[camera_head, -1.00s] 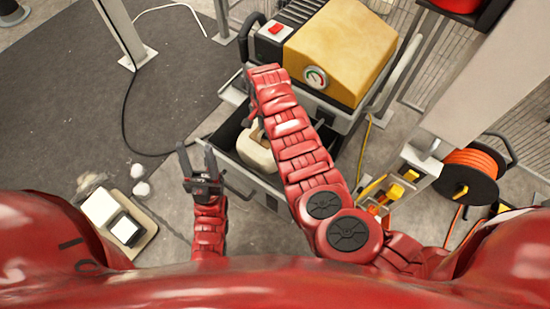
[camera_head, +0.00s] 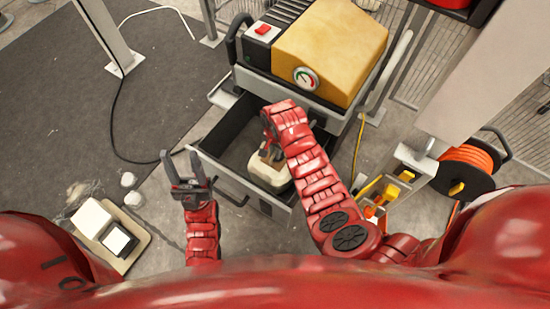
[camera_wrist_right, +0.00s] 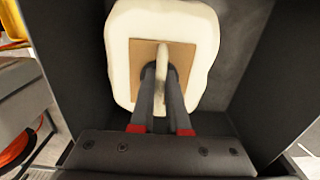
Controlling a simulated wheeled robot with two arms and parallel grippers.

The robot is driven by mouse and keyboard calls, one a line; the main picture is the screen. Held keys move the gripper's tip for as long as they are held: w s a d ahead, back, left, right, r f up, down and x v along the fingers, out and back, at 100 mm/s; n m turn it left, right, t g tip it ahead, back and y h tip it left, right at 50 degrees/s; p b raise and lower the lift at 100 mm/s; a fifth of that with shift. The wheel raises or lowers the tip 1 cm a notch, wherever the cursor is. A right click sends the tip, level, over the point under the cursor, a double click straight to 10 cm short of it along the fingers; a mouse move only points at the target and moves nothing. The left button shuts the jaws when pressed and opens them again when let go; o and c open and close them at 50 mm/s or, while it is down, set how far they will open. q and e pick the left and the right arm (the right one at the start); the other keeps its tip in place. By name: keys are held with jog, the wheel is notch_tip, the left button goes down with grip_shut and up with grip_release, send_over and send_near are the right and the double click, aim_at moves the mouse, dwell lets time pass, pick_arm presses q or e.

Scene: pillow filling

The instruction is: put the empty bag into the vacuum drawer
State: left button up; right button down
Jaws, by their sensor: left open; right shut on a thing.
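The empty bag (camera_head: 269,172) is cream-coloured with a brown square patch, which shows in the right wrist view (camera_wrist_right: 190,85). It is inside the open dark drawer (camera_head: 226,153) of the vacuum machine (camera_head: 329,45), towards the drawer's front. My right gripper (camera_head: 268,150) reaches down into the drawer and is shut on the bag; in the right wrist view its fingers pinch a raised fold at the patch. Whether the bag touches the drawer floor cannot be told. My left gripper (camera_head: 183,165) is open and empty, left of the drawer's front corner.
The machine's yellow lid and pressure gauge (camera_head: 305,77) rise behind the drawer. An orange cable reel (camera_head: 465,168) and a yellow-topped rack (camera_head: 395,190) stand to the right. A board with white blocks (camera_head: 107,232) lies at the lower left.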

notch_tip(320, 180, down, 4)
jog(key=shift+s+r+b, duration=0.1)
jog(key=shift+r+b, duration=0.15)
jog(key=shift+b, duration=0.3)
jog(key=shift+r, duration=0.1)
jog(key=c, duration=0.9)
grip_release()
notch_tip(320, 180, up, 11)
jog(key=p, duration=0.3)
jog(key=shift+r+p, duration=0.35)
jog(key=shift+r, duration=0.2)
